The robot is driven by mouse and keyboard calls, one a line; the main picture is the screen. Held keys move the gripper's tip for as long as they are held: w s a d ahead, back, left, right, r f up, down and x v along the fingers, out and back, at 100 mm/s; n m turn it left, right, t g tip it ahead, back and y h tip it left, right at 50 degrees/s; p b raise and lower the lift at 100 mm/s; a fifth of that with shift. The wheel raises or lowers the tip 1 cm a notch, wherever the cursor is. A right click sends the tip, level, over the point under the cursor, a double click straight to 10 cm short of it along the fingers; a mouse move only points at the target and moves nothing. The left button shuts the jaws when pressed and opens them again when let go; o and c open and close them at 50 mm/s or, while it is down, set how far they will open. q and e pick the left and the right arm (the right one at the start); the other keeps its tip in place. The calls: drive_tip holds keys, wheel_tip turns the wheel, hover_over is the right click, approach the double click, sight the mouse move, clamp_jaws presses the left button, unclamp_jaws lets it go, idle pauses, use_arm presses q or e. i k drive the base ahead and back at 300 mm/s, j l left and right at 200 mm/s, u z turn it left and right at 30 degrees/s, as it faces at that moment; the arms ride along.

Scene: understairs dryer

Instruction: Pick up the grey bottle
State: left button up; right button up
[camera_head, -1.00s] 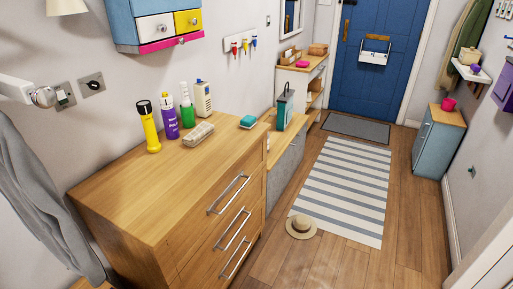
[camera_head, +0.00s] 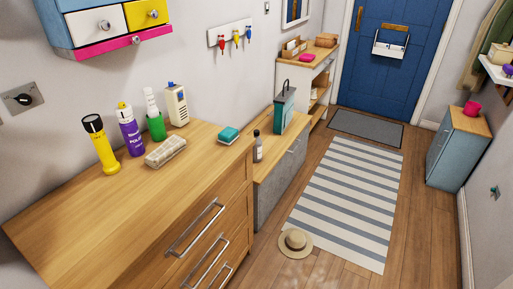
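A small grey bottle (camera_head: 257,146) with a dark cap stands upright on the lower wooden cabinet (camera_head: 266,160), just beyond the far end of the chest of drawers. The chest's edge is close to it on the left in the picture. A teal lantern-like container (camera_head: 284,110) with a handle stands farther back on the same cabinet. Neither of my grippers shows in the head view.
The chest of drawers (camera_head: 120,215) holds a yellow torch (camera_head: 101,146), a purple spray can (camera_head: 130,131), a rolled cloth (camera_head: 166,152) and a teal sponge-like block (camera_head: 228,135).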

sight(258, 147)
drive_tip(key=u, duration=0.45)
drive_tip(key=i+l+u, duration=0.4)
drive_tip(key=l+u, duration=0.25)
drive_tip(key=i+l+u, duration=0.15)
drive_tip(key=l+u, duration=0.5)
drive_tip(key=i+l, duration=0.05)
